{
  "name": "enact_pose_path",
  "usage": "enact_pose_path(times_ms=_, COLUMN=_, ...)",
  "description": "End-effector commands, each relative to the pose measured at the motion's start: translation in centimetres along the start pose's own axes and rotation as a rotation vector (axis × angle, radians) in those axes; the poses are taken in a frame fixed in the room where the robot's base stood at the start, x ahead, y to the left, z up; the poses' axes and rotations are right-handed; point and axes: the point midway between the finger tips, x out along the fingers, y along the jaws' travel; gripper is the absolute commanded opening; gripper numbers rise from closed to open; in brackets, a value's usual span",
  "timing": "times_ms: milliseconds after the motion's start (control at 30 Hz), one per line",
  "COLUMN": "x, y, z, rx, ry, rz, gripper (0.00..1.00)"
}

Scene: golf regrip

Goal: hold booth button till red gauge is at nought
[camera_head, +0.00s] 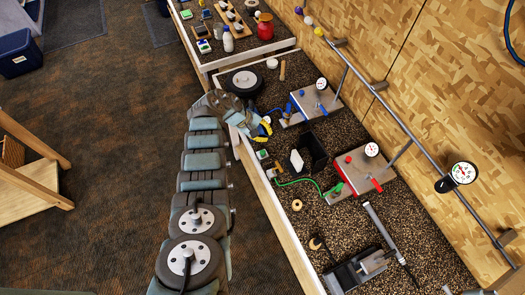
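A larger white dial (463,172) with red and green marks is on the rail at right. A small pale box with a green top (262,154) lies near the bench's front edge and may be a button; I cannot tell if it is the booth button. My gripper (264,130) is over the front edge just above that box, with blue and yellow parts around it. Its fingers are unclear.
A blue-topped block (312,103) with its own gauge (321,84) stands behind. A black open bin (310,151) and a green hose (303,181) lie near the red block. A vice (355,271) is at the front. A metal rail (414,127) runs along the wall.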

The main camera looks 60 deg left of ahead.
Motion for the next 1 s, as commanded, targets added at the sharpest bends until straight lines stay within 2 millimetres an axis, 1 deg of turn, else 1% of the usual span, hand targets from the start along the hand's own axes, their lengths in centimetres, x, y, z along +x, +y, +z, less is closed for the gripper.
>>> enact_pose_path(times_ms=100, x=-0.3, y=-0.1, z=0.2, rx=-0.006, ry=-0.014, rz=-0.003, gripper=0.0)
enact_pose_path(times_ms=333, x=-0.2, y=-0.1, z=0.2, rx=-0.005, ry=-0.014, rz=-0.003, gripper=0.0)
enact_pose_path(times_ms=567, x=0.1, y=-0.3, z=0.1, rx=-0.005, ry=-0.014, rz=-0.003, gripper=0.0)
enact_pose_path(times_ms=767, x=1.3, y=-0.9, z=-0.5, rx=-0.005, ry=-0.014, rz=-0.003, gripper=0.0)
enact_pose_path(times_ms=1000, x=3.4, y=-2.1, z=-1.6, rx=-0.005, ry=-0.014, rz=-0.003, gripper=0.0)
